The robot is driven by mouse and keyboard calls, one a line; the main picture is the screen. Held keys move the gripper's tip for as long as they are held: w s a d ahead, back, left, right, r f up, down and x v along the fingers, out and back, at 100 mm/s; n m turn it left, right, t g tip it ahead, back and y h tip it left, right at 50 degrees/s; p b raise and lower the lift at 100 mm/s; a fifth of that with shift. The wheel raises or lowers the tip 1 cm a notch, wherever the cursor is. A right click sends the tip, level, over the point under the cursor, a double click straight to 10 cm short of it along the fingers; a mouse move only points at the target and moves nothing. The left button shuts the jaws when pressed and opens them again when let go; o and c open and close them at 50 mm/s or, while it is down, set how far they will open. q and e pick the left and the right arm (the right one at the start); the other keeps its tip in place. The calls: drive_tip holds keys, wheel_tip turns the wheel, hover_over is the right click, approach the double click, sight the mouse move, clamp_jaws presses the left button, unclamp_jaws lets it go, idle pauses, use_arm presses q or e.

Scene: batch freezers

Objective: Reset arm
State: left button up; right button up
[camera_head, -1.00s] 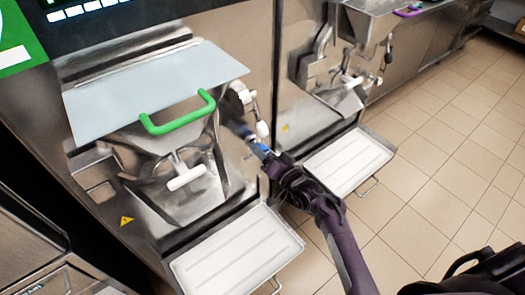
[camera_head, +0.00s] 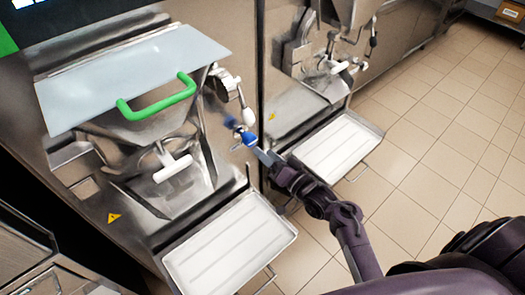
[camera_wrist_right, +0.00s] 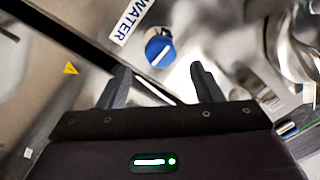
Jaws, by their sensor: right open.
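My right gripper (camera_head: 262,156) is open and empty in the head view, in front of the left batch freezer. It points at a blue knob (camera_head: 249,139) on the freezer's front, right of the chute. In the right wrist view, the two fingers of my right gripper (camera_wrist_right: 161,88) are spread wide with nothing between them. The blue knob (camera_wrist_right: 160,50) shows beyond the fingertips, below a white label reading WATER, and looks apart from them. My left gripper is not in view.
The left freezer has a white lid with a green handle (camera_head: 156,100) and a white tray (camera_head: 230,245). A second freezer stands to the right with its own white tray (camera_head: 338,147). Open tiled floor (camera_head: 440,140) lies at the right.

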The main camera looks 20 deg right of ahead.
idle(0.5)
drive_tip(key=s+a+r+n+g+h, duration=0.15)
drive_tip(key=s+n+g+h, duration=0.5)
drive_tip(key=s+g, duration=1.1)
drive_tip(key=s+f+t, duration=0.1)
drive_tip(key=s+f, duration=0.2)
drive_tip(key=f, duration=1.3)
drive_tip(key=s+f+t, duration=0.1)
drive_tip(key=s+f, duration=0.2)
drive_tip(key=f, duration=1.3)
drive_tip(key=s+d+f, duration=0.2)
drive_tip(key=s+f, duration=0.6)
drive_tip(key=s, duration=0.1)
drive_tip(key=s+d+f, duration=0.2)
drive_tip(key=s+f, duration=0.6)
drive_tip(key=s, duration=0.2)
drive_tip(key=shift+f+n+g, duration=0.2)
drive_tip(key=shift+n+g, duration=0.25)
